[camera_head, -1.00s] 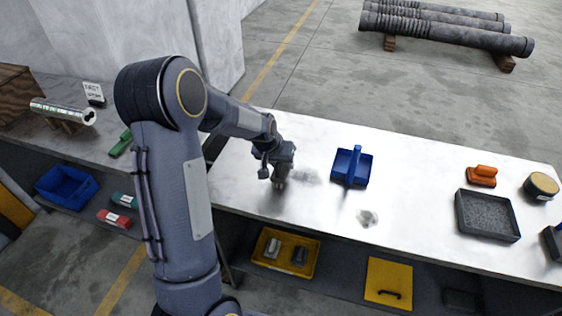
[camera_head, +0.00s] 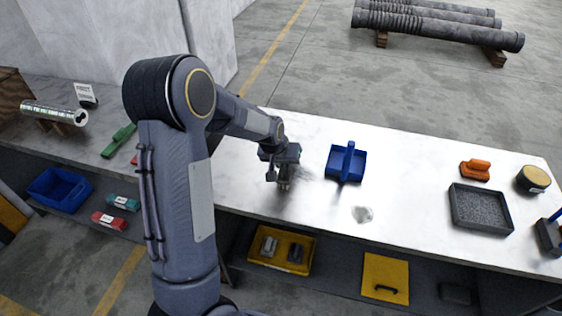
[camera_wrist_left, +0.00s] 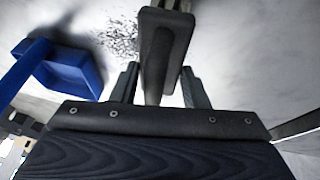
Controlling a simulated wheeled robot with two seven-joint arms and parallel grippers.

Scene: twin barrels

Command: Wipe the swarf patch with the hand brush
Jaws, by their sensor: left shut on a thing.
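My left gripper (camera_head: 283,178) is low over the white bench top, left of the blue dustpan (camera_head: 346,164). It is shut on the hand brush. In the left wrist view the brush (camera_wrist_left: 163,50) is a grey, long-handled shape standing between the two fingers (camera_wrist_left: 158,82). Its bristles are hidden. The swarf patch (camera_wrist_left: 122,32) shows there as dark specks beside the brush, between it and the dustpan (camera_wrist_left: 68,70). In the head view the patch is a faint grey smear (camera_head: 308,170) right of the gripper. I cannot tell whether the bristles touch it. My right gripper is out of view.
A pale grey spot (camera_head: 362,214) lies on the bench (camera_head: 415,180) near its front edge. A yellow tray (camera_head: 252,258) sits on the shelf below. Bench between spot and tray is clear.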

